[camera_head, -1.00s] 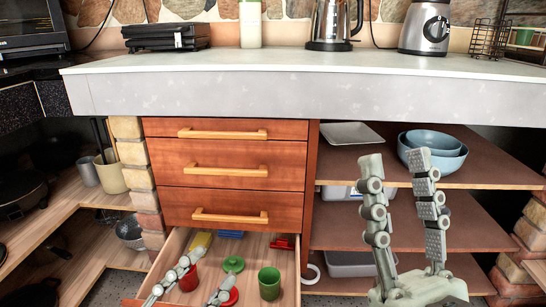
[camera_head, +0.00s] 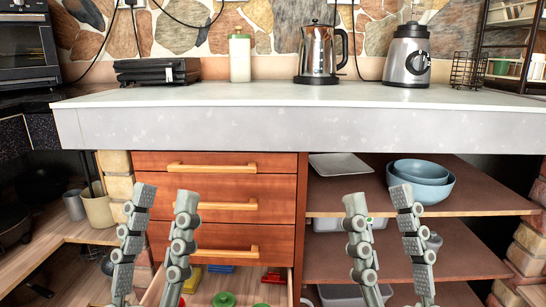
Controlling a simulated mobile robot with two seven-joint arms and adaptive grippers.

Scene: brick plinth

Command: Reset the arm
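My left gripper (camera_head: 161,198) is raised in front of the wooden drawers, its two fingers upright and spread apart with nothing between them. My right gripper (camera_head: 373,198) is raised in front of the shelves, its fingers also upright, apart and empty. The bottom drawer (camera_head: 257,294) is pulled open below and between the grippers. In it I see a green round item (camera_head: 223,299), a yellow item (camera_head: 192,279) and a red item (camera_head: 272,277). The drawer's front is out of view.
The grey countertop (camera_head: 300,97) juts out above both grippers. It holds a kettle (camera_head: 318,54), a blender (camera_head: 407,56), a white container with a green lid (camera_head: 240,58) and a black appliance (camera_head: 157,71). Blue bowls (camera_head: 421,180) sit on the shelf behind my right gripper.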

